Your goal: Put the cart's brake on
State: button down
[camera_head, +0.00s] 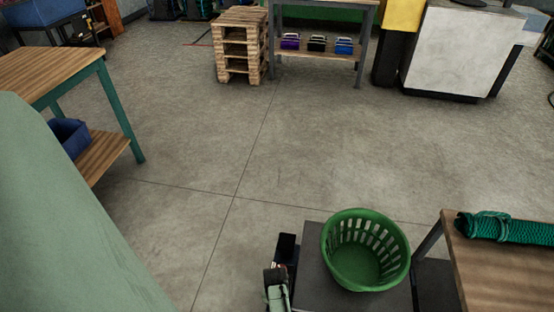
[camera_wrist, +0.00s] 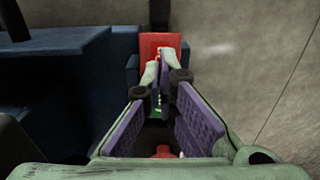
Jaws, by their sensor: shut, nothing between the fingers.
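My gripper (camera_wrist: 163,66) is shut and empty in the wrist view, its purple-padded fingers meeting at the tips. A red block (camera_wrist: 161,43), which looks like the brake pedal, lies right beyond the fingertips. The tips overlap its lower part; I cannot tell whether they touch it. Its tilt is not clear. The red part sits against a dark blue body (camera_wrist: 75,72), apparently part of the cart. In the head view, what looks like my gripper (camera_head: 277,290) is at the bottom edge, beside a dark grey platform (camera_head: 308,284). The red part is not visible there.
A green basket (camera_head: 364,278) stands on the platform. At right, a wooden table (camera_head: 510,265) bears a rolled green net (camera_head: 508,228). At left is a wooden-topped workbench (camera_head: 60,70). Stacked pallets (camera_head: 240,45) and a shelf stand far back. The middle floor (camera_head: 240,150) is clear.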

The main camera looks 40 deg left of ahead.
notch_tip(320, 180, up, 5)
jog(key=p, duration=0.4)
jog(key=shift+f, duration=0.2)
dwell(0.3)
